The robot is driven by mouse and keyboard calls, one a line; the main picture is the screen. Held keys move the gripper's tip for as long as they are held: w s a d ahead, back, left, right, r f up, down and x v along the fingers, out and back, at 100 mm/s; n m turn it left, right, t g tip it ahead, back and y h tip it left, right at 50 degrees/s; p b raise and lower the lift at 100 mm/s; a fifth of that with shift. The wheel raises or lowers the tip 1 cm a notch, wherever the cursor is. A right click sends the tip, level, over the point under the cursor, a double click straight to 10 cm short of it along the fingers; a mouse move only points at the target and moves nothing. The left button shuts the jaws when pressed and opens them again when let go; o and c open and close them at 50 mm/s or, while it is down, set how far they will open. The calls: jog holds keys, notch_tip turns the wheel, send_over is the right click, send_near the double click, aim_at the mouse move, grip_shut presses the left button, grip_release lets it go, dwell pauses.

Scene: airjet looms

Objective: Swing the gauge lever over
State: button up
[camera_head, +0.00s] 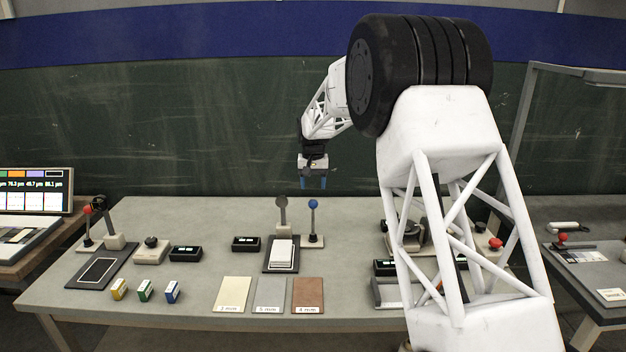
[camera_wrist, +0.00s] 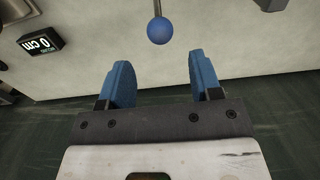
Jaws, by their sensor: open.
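A lever with a blue ball knob (camera_head: 313,204) stands upright on a small pale base at the back middle of the table. The blue knob also shows in the wrist view (camera_wrist: 160,30), centred beyond the fingertips. My gripper (camera_head: 313,183) has blue fingers and hangs pointing down above the knob, apart from it. In the wrist view my gripper (camera_wrist: 160,70) is open, with nothing between its fingers. A gauge stand (camera_head: 281,215) with a white stack (camera_head: 283,252) on its dark plate is just left of the lever.
Small black displays (camera_head: 246,244) stand left of the gauge stand. Cream, grey and brown sheets (camera_head: 308,294) lie at the front, with small coloured blocks (camera_head: 145,291) to their left. A red-knobbed lever (camera_head: 88,228) is at far left. My arm hides part of the table's right side.

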aim_at(313, 214)
jog(key=shift+f, duration=3.3)
jog(key=shift+f, duration=0.15)
jog(key=shift+c, duration=0.3)
jog(key=c, duration=0.6)
